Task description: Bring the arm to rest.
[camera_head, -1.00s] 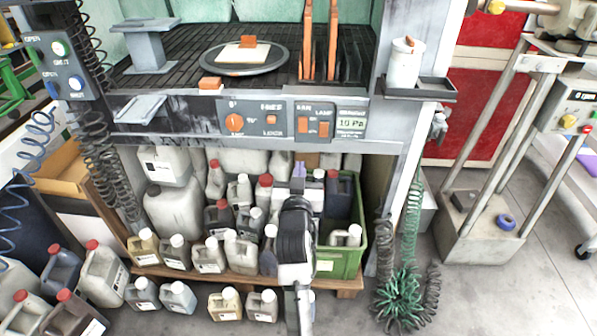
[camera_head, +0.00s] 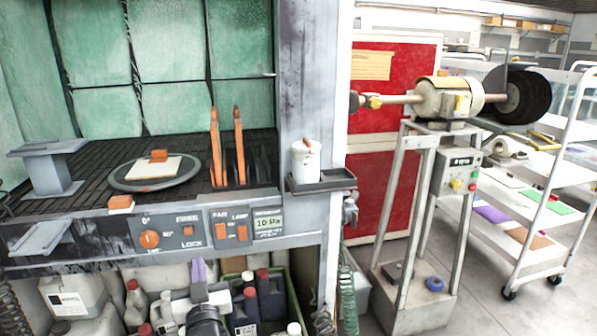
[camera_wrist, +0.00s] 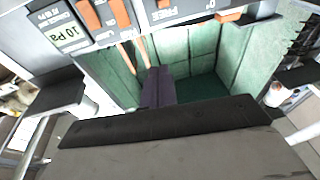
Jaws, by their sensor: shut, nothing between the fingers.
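My gripper (camera_head: 198,272) is low in the head view, in front of the booth's lower shelf and just below the control panel. Its narrow purple fingers are together, with nothing between them. They also show in the wrist view (camera_wrist: 158,88), pointing away from the dark wrist body that fills the lower part. My arm's dark and pale end links show below the fingers in the head view. The rest of my arm is out of the picture.
The booth control panel (camera_head: 205,232) is just above my gripper. Jugs (camera_head: 75,295) and a green crate (camera_head: 293,300) stand below. A white pot (camera_head: 305,160) sits on a side tray. The buffing machine (camera_head: 450,100) with its black brush stands right, before a white shelf cart (camera_head: 545,200).

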